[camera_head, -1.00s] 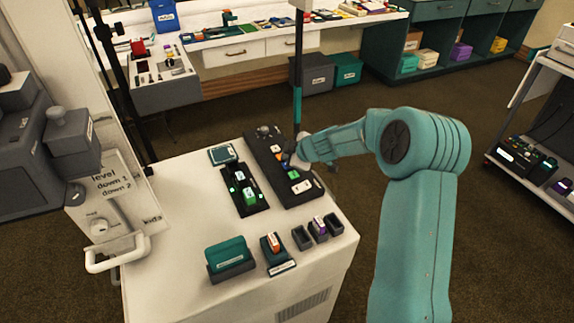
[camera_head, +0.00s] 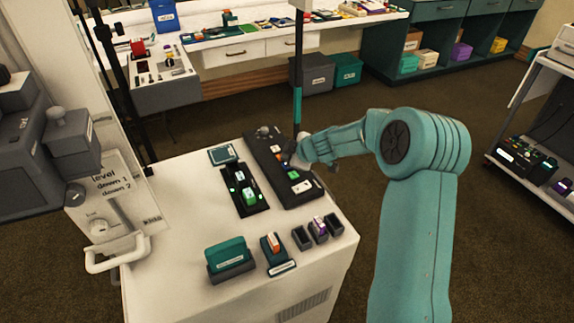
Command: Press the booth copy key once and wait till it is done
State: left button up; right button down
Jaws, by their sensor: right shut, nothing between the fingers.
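A long dark key panel (camera_head: 265,158) lies on the white booth top, with several small coloured keys and white labels. The labels are too small to read, so I cannot tell which is the copy key. My right gripper (camera_head: 294,161) is shut and empty, at the panel's right edge about halfway along. Its tip is close over the keys there and hides part of them; I cannot tell whether it touches one. Left of the panel is a dark two-slot dock with green-and-white blocks (camera_head: 250,196) and small green lights. A small screen (camera_head: 223,154) sits behind it. My left gripper is out of view.
A teal holder (camera_head: 230,256), an orange-topped holder (camera_head: 273,246) and small dark cups (camera_head: 302,238) stand along the booth's front. A thin post (camera_head: 298,90) rises behind my right gripper. A white handle (camera_head: 115,252) projects at left.

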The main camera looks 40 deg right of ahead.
dwell(0.4)
jog(key=shift+f+b, duration=0.3)
jog(key=shift+f, duration=0.15)
jog(key=shift+f, duration=0.4)
dwell(0.5)
jog(key=shift+r, duration=0.1)
jog(key=shift+r+p, duration=0.7)
notch_tip(320, 180, up, 5)
jog(key=p, duration=0.5)
jog(key=shift+r+p, duration=0.1)
jog(key=shift+p, duration=0.3)
